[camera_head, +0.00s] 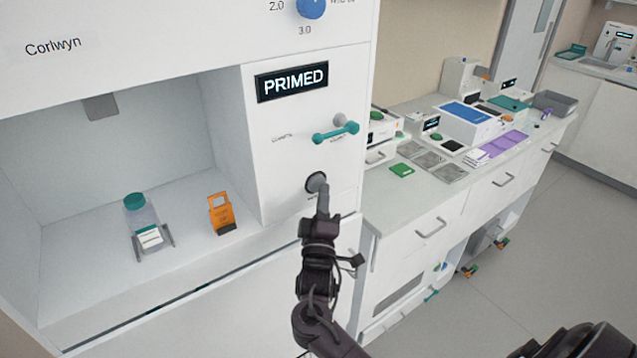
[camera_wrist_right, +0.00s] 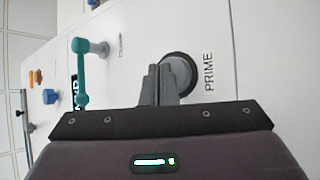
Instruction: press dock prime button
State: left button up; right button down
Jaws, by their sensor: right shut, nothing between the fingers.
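The dock's prime button (camera_head: 316,182) is a round grey button with a dark ring on the white front panel. It also shows in the right wrist view (camera_wrist_right: 181,72), beside the word PRIME. My right gripper (camera_head: 323,188) is shut and empty, with its fingertips at the button; they cover part of it in both views. I cannot tell whether the tips press it or only touch it. The dock's display (camera_head: 292,82) reads PRIMED. My left gripper is not in view.
A teal-handled lever (camera_head: 336,132) sticks out above the button. In the open bay to the left stand a teal-capped bottle (camera_head: 141,212) in a holder and an orange tag (camera_head: 221,213). A cluttered counter (camera_head: 383,212) lies to the right.

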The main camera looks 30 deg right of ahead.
jog(key=shift+s, duration=0.45)
jog(key=s+p, duration=0.2)
jog(key=s, duration=0.1)
jog(key=s+p, duration=0.1)
jog(key=s, duration=0.1)
jog(key=shift+d, duration=0.25)
dwell(0.6)
